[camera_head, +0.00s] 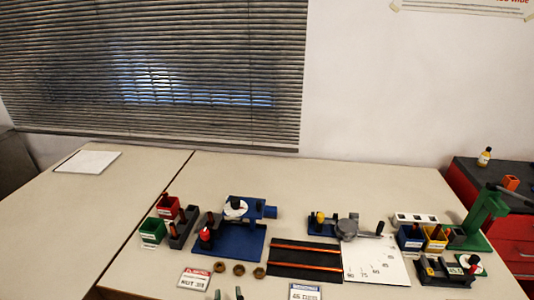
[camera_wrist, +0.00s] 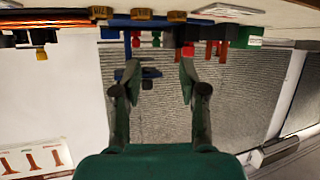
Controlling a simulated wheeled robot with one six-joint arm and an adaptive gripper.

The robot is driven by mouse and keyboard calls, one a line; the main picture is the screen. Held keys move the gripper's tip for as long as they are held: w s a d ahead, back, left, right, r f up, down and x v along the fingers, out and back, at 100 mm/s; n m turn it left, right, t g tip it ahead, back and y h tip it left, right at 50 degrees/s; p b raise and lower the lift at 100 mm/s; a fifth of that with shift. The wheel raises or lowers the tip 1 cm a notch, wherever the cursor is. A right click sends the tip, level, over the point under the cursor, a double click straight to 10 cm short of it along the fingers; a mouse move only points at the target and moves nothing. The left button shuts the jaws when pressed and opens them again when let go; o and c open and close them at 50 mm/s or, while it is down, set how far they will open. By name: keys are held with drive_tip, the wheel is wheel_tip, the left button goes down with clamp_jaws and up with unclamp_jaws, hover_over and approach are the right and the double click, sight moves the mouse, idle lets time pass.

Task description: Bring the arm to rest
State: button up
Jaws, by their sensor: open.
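My gripper (camera_head: 228,294) shows only as two dark green fingertips at the bottom edge of the head view, in front of the table's near edge area. In the wrist view my gripper (camera_wrist: 158,75) is open, with a clear gap between its fingers and nothing held. The wrist picture is upside down, with the table along its top and the window blind behind the fingers. The rest of the arm is hidden in the head view.
A blue rig (camera_head: 230,243), brass nuts (camera_head: 239,269), a black mat (camera_head: 296,266), a white marked board (camera_head: 376,262) and a green stand (camera_head: 483,218) crowd the table's front. Coloured bins (camera_head: 153,230) stand left. The table's back (camera_head: 330,182) is clear.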

drive_tip(key=s+d+f, duration=0.4)
drive_tip(key=s+d, duration=0.5)
drive_tip(key=d, duration=0.1)
drive_tip(key=s+d+f, duration=0.4)
drive_tip(key=s+d, duration=0.5)
drive_tip(key=s+d+r+m+h, duration=0.1)
drive_tip(key=s+d+r, duration=0.3)
drive_tip(key=s, duration=0.6)
drive_tip(key=s+d+r+m+t+h, duration=0.1)
drive_tip(key=s+d+r, duration=0.4)
drive_tip(key=s, duration=0.5)
wheel_tip(320, 180, up, 2)
drive_tip(key=shift+d+r+t, duration=0.15)
drive_tip(key=shift+d+t, duration=0.05)
drive_tip(key=shift+t, duration=0.1)
